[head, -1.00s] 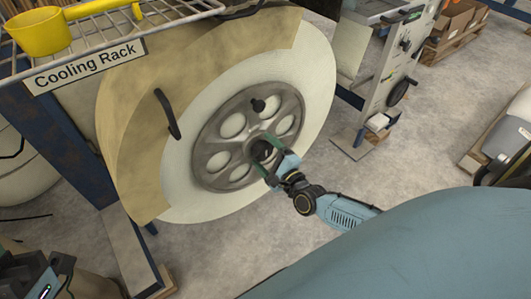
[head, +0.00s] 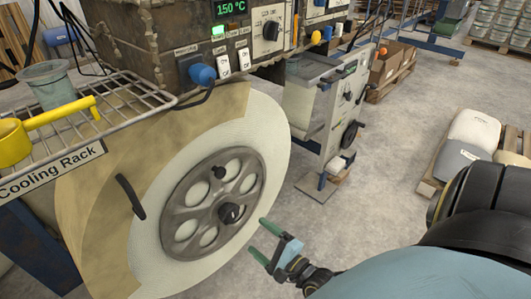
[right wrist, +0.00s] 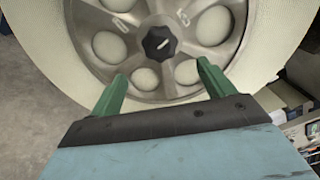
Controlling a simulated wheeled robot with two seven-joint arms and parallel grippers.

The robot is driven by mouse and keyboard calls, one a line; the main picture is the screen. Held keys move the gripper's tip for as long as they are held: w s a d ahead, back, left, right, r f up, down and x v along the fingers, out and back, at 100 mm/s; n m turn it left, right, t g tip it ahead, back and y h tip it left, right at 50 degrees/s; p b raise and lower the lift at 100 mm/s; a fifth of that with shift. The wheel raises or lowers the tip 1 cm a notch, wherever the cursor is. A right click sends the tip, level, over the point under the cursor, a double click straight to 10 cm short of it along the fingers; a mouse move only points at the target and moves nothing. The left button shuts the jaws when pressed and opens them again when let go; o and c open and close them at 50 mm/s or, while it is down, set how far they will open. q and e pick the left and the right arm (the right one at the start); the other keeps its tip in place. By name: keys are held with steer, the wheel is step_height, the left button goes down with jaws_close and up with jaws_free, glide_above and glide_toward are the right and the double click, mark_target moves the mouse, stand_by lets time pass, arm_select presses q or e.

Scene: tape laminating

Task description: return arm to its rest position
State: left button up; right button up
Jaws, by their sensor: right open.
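My right gripper (head: 260,243) is open and empty, with green fingers, to the lower right of the large tape reel (head: 265,150). The reel's grey spoked hub (head: 180,215) has a black knob (head: 231,213) at its centre. In the right wrist view the open green fingers (right wrist: 160,88) point toward the hub, and the black knob (right wrist: 159,43) lies beyond and between them, apart from both. My right arm reaches in from the lower right. My left gripper is not in view.
A cooling rack (head: 125,108) holds a yellow pot (head: 12,145) and a glass beaker (head: 48,84). A control box (head: 175,40) reads 150 °C. A machine stand (head: 325,120) is behind, and a pallet with sacks (head: 470,140) is at right. Open floor lies between.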

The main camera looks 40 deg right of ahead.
steer(key=shift+s, duration=0.7)
